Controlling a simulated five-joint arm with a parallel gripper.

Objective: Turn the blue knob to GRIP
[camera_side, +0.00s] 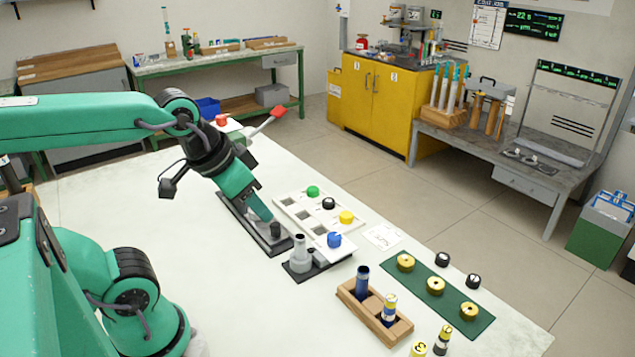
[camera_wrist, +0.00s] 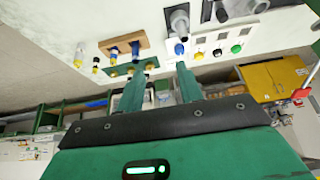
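The blue knob (camera_side: 334,239) sits on a light plate beside a grey upright cylinder fixture (camera_side: 300,252). In the wrist view the blue knob (camera_wrist: 179,49) shows beyond the tip of the right-hand finger. Any GRIP marking is too small to read. My gripper (camera_side: 263,212) is above the table, to the left of the knob and apart from it, near a black post on a dark rail. In the wrist view my gripper (camera_wrist: 160,76) has its two green fingers well apart with nothing between them.
A white panel (camera_side: 290,205) with green, black and yellow knobs lies behind the blue knob. A wooden rack (camera_side: 378,318) with a dark blue tube and a labelled one stands in front. A green mat (camera_side: 460,318) carries gold discs at right. The table's left part is clear.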

